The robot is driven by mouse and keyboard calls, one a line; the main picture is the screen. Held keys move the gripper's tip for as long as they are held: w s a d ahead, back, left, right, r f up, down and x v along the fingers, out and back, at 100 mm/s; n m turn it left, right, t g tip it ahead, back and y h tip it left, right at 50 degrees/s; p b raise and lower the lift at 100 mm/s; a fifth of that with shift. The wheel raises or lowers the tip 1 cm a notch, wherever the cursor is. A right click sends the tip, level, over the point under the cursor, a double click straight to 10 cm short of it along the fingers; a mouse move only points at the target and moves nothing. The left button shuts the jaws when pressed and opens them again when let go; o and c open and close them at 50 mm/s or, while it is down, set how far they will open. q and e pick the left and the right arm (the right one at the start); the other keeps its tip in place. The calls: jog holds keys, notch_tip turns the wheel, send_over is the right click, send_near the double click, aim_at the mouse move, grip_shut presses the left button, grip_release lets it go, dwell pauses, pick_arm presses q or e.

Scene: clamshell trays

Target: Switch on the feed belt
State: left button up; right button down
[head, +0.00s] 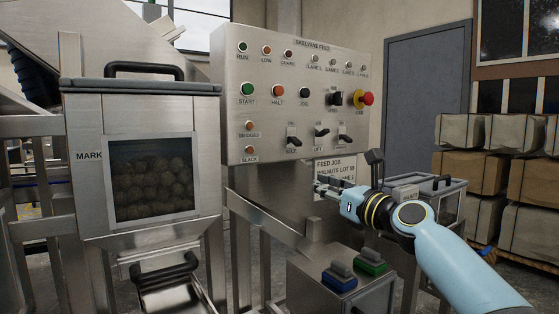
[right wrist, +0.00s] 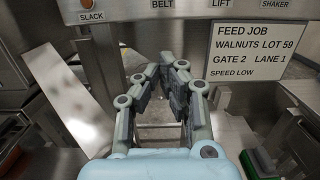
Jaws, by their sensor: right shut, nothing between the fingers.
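The control panel (head: 270,130) labelled SKELVANE FEED shows in the head view. A green START button (head: 247,89), an orange-red HALT button (head: 277,91) and a dark JOG button (head: 305,93) sit in its middle row. The BELT toggle switch (head: 292,136) is at lower centre, with the LIFT switch (head: 321,131) to its right; I cannot tell their positions surely. My right gripper (head: 322,187) is shut and empty below the panel's lower edge, apart from the switches. In the right wrist view its fingers (right wrist: 168,72) point up below the BELT and LIFT labels. My left gripper is out of view.
A card (right wrist: 262,50) reads FEED JOB, WALNUTS LOT 59, GATE 2, LANE 1, SPEED LOW. A red emergency knob (head: 367,98) is at the panel's right. A hopper (head: 150,228) with walnuts stands left.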

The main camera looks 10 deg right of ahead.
aim_at(296, 142)
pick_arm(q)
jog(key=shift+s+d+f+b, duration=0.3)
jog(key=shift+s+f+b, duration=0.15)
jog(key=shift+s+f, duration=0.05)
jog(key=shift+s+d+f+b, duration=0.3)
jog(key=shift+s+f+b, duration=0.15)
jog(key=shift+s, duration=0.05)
pick_arm(e)
jog(key=shift+w+a+r, duration=0.5)
jog(key=shift+w+r, duration=0.3)
jog(key=shift+w, duration=0.5)
jog(key=shift+w+a+r, duration=0.5)
jog(key=shift+w+r, duration=0.25)
jog(key=shift+w, duration=0.6)
jog(key=shift+w+a+r, duration=0.5)
jog(key=shift+w+r, duration=0.3)
jog(key=shift+w, duration=0.5)
